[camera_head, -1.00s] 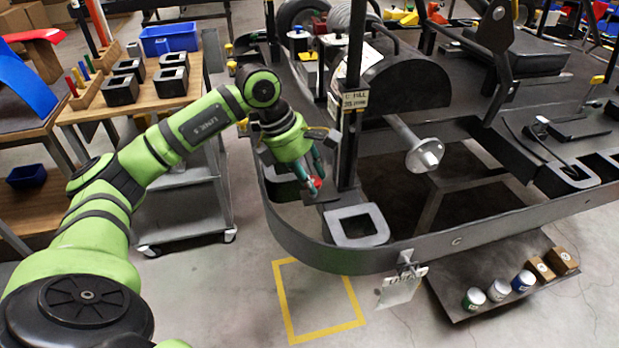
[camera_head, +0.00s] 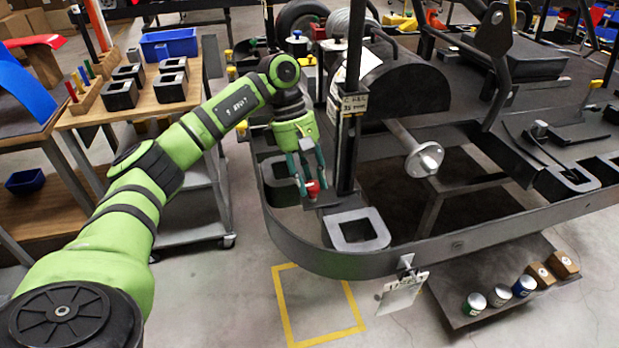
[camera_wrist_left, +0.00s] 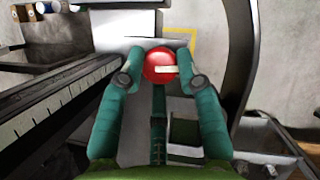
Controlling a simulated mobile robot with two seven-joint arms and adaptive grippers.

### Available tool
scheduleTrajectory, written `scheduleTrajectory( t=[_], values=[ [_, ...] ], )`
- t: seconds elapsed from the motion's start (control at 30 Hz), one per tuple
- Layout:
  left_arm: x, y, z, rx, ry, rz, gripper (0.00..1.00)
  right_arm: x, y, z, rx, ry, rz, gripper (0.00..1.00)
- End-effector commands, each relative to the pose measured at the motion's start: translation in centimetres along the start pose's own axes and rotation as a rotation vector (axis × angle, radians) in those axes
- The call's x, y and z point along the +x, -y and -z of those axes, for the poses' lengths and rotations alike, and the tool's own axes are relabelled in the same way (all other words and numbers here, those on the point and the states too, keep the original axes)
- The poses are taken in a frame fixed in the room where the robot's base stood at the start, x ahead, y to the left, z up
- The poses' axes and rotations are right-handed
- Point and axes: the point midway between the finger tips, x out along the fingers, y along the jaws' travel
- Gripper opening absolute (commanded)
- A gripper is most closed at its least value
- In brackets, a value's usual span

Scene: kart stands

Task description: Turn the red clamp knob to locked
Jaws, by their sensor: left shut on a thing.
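The red clamp knob (camera_head: 313,187) sits at the foot of the dark upright post near the front left of the kart frame. My left gripper (camera_head: 308,182) reaches down on it from above, with its fingers around it. The left gripper is shut on the knob. Any lock marking near the knob is too small to read. My right gripper is not in view.
The dark post (camera_head: 350,120) with a paper label stands just right of the gripper. A wooden-topped cart (camera_head: 150,105) stands at left.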

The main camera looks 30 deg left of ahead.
Motion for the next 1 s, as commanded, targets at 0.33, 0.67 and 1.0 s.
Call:
scheduleTrajectory(
  t=[0.33,0.67,1.0],
  values=[
    [0.04,-0.07,0.16,0.091,-0.004,0.04,0.02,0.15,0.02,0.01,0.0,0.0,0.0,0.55],
    [0.01,-0.06,0.14,0.101,-0.004,0.043,0.02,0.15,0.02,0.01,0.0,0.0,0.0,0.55],
    [0.0,-0.09,0.09,0.1,-0.003,0.042,0.58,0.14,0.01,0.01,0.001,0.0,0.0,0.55]
  ],
)
